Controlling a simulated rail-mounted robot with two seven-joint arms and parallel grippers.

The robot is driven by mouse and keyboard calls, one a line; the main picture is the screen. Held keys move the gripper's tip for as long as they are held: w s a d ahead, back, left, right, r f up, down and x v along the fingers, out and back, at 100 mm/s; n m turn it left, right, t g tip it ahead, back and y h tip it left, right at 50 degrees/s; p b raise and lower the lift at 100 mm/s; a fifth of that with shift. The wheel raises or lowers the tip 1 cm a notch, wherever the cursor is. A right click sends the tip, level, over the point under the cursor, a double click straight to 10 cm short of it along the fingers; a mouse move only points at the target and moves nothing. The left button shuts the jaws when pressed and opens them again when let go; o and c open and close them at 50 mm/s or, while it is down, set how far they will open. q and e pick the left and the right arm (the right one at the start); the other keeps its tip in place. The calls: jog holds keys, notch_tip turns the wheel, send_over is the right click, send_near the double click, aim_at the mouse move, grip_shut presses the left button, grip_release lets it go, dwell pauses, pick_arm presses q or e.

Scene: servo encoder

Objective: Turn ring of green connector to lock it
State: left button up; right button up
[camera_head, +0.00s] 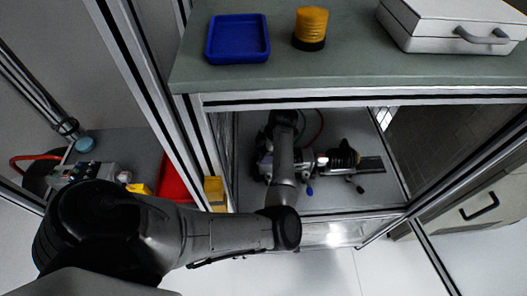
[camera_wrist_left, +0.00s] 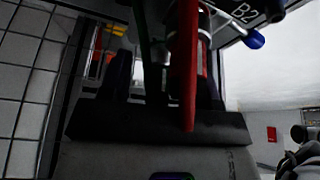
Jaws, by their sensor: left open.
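My left arm reaches from the left into the lower bay of the frame in the head view. Its wrist covers the left end of the servo unit (camera_head: 340,158), and the fingertips are hidden there. In the left wrist view my left gripper (camera_wrist_left: 162,62) is open, with dark fingers on either side of a red cable (camera_wrist_left: 186,65) and a dark, shadowed area. The green connector and its ring cannot be made out clearly. A green cable (camera_head: 301,124) shows beside the wrist in the head view. My right gripper is not in view.
A blue tray (camera_head: 238,57), a yellow-and-black cylinder (camera_head: 311,28) and a white case (camera_head: 450,35) stand on the bench above. Frame posts (camera_head: 150,95) border the bay. A blue knob (camera_wrist_left: 253,39) sits near the "B2" label. A red bin (camera_head: 175,183) is left.

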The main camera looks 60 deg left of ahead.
pick_arm(q)
jog(key=shift+c, duration=0.2)
jog(key=c, duration=0.9)
jog(key=m+p, duration=0.1)
jog(key=p, duration=0.2)
jog(key=m+y+p, duration=0.1)
jog(key=m+p, duration=0.1)
jog(key=p, duration=0.1)
jog(key=shift+d+r+m, duration=0.1)
jog(key=shift+r+m, duration=0.2)
jog(key=shift+f+m+t+y+p, duration=0.15)
jog(key=shift+m+t+y+p, duration=0.15)
jog(key=shift+m+p, duration=0.25)
jog(key=shift+f, duration=0.1)
jog(key=o, duration=0.9)
jog(key=shift+o, duration=0.2)
